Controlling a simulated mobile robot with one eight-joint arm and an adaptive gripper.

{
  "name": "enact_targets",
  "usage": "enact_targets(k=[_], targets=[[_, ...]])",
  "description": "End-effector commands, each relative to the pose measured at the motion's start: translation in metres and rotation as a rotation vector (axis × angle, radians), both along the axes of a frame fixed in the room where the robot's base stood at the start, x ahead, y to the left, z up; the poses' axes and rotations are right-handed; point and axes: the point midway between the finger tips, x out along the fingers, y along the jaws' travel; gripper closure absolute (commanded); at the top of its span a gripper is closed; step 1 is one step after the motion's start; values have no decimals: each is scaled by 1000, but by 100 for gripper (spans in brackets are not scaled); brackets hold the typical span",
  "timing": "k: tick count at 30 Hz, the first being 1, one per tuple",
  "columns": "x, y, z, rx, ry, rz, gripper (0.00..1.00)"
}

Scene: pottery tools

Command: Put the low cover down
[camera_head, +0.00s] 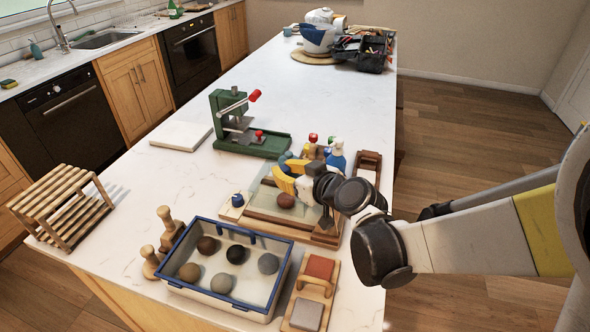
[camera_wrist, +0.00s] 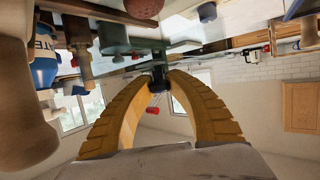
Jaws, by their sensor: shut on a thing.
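My gripper (camera_head: 283,168) is over the wooden-framed board (camera_head: 322,238) in the head view, its yellow fingers pointing away to the left. In the wrist view the fingertips (camera_wrist: 160,76) are closed together on a small dark knob-like part (camera_wrist: 158,80). I take this as the knob of the low cover, which looks clear. The cover's outline and lower edge are hard to make out, so I cannot tell whether it touches the board. A reddish-brown ball (camera_head: 286,200) shows on the board, and again at the top of the wrist view (camera_wrist: 143,8).
A blue-rimmed tray (camera_head: 207,295) with several balls stands in front. A green press (camera_head: 262,145) stands behind, bottles (camera_head: 337,158) right of it. Wooden blocks (camera_head: 319,268) lie front right, a slatted rack (camera_head: 65,208) at left.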

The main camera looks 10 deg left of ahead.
Motion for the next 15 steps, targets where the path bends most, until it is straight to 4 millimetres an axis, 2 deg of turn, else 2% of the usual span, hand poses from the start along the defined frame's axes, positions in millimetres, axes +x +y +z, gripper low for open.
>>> enact_targets(k=[3,6,15], targets=[[0,0,-20,0,0,0,100],[0,0,-33,0,0,0,100],[0,0,-33,0,0,-1,100]])
